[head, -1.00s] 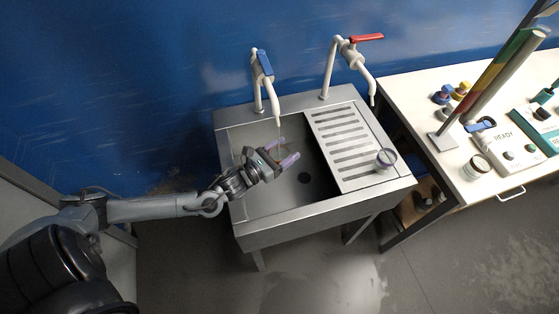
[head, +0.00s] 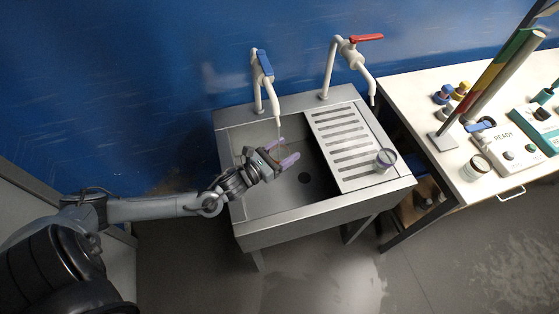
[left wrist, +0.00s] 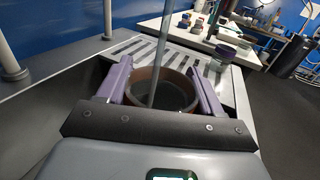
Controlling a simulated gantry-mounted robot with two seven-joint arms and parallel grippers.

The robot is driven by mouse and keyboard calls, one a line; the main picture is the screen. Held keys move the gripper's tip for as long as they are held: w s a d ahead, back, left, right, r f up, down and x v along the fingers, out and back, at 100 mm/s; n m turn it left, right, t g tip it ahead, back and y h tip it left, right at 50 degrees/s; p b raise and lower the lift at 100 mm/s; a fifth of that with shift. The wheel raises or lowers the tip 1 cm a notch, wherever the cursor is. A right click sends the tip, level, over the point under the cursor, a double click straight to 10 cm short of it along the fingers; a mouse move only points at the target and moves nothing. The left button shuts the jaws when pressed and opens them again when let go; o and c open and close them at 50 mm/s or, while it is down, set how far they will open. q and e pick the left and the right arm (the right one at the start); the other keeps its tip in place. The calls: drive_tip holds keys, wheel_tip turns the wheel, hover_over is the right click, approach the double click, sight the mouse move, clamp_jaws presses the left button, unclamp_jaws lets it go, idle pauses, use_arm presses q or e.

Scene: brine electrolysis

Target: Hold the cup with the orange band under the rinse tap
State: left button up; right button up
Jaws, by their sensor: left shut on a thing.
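My left gripper (head: 287,152) is over the left basin of the sink, its purple fingers shut around a cup. In the left wrist view this cup (left wrist: 143,75) has an orange-brown band near the rim and a dark grey inside. It sits between the two fingers (left wrist: 160,85), opening upward. The tap with the blue handle (head: 263,65) stands behind the basin, its spout just above the cup. A thin stream (left wrist: 157,60) runs down into the cup. How full the cup is cannot be told. My right gripper is not in view.
A slotted drainboard (head: 352,145) covers the sink's right side, with another cup (head: 385,160) at its front right corner. A tap with a red handle (head: 366,38) stands behind it. A white table (head: 420,85) with instruments and jars stands right.

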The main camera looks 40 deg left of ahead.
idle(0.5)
use_arm(q)
drive_tip(key=shift+s+d+r+p, duration=0.1)
drive_tip(key=shift+s+d+p, duration=0.25)
drive_tip(key=shift+d, duration=0.2)
drive_tip(key=s+d+p, duration=0.4)
drive_tip(key=s+d, duration=0.1)
drive_tip(key=d, duration=0.5)
drive_tip(key=shift+s+p, duration=0.3)
drive_tip(key=shift+p, duration=0.05)
drive_tip(key=shift+f, duration=0.2)
